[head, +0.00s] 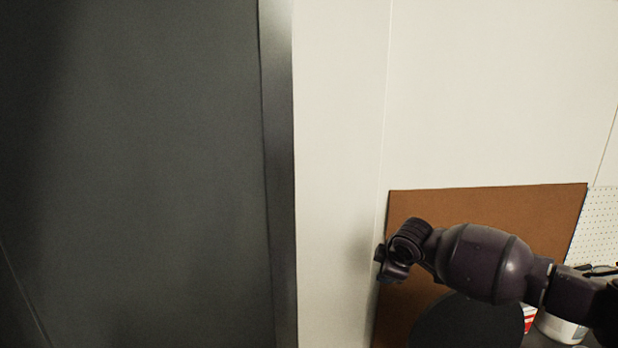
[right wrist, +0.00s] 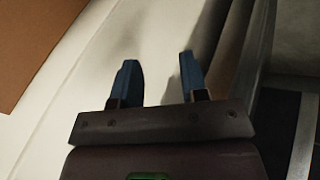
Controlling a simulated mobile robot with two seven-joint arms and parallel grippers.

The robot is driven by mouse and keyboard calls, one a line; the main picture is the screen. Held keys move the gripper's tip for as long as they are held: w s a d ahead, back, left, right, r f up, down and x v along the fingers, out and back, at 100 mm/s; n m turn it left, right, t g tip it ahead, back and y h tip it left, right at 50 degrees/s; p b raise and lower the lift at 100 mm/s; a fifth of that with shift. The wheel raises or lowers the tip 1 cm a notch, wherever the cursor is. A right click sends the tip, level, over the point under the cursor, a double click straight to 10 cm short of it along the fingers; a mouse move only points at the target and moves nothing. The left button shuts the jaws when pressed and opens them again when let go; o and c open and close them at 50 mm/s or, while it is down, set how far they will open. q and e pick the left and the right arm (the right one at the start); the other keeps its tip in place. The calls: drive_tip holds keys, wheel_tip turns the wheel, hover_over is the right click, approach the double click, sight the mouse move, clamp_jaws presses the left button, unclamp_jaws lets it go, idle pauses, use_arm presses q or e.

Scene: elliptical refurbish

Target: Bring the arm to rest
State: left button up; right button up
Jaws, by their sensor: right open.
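My right arm comes in from the right in the head view, in front of a brown board. Its gripper (head: 383,263) is at the arm's left end, near the pale wall. In the right wrist view the two blue fingers of my right gripper (right wrist: 157,82) stand apart with nothing between them. The pale wall (right wrist: 75,85) shows beyond the fingers. My left gripper is not in view.
A large dark grey panel (head: 140,170) with a metal edge strip (head: 279,170) fills the left. The brown board (head: 490,205) leans at the wall (head: 500,90). A black round object (head: 465,325), a white container (head: 560,328) and a pegboard (head: 600,225) are lower right.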

drive_tip(key=s+a+f+m+t+y, duration=0.3)
drive_tip(key=s+a+t+y, duration=0.3)
drive_tip(key=s+a, duration=0.4)
drive_tip(key=s+d+f+m+h+b, duration=0.1)
drive_tip(key=s+d+f+m+h, duration=0.1)
drive_tip(key=s+d+f, duration=0.4)
drive_tip(key=s+d+f+m+h, duration=0.3)
drive_tip(key=s+d+f+m, duration=0.2)
drive_tip(key=s, duration=0.9)
drive_tip(key=s+d+f+m+h+b, duration=0.1)
drive_tip(key=s+d+f+m+h, duration=0.1)
drive_tip(key=s+d+f, duration=0.5)
drive_tip(key=s+f+m, duration=0.1)
drive_tip(key=s+f, duration=0.2)
drive_tip(key=shift+s+d+f+m+g+h+b, duration=0.15)
drive_tip(key=shift+s+d+m+g+h+b, duration=0.15)
drive_tip(key=shift+s+d+m, duration=0.1)
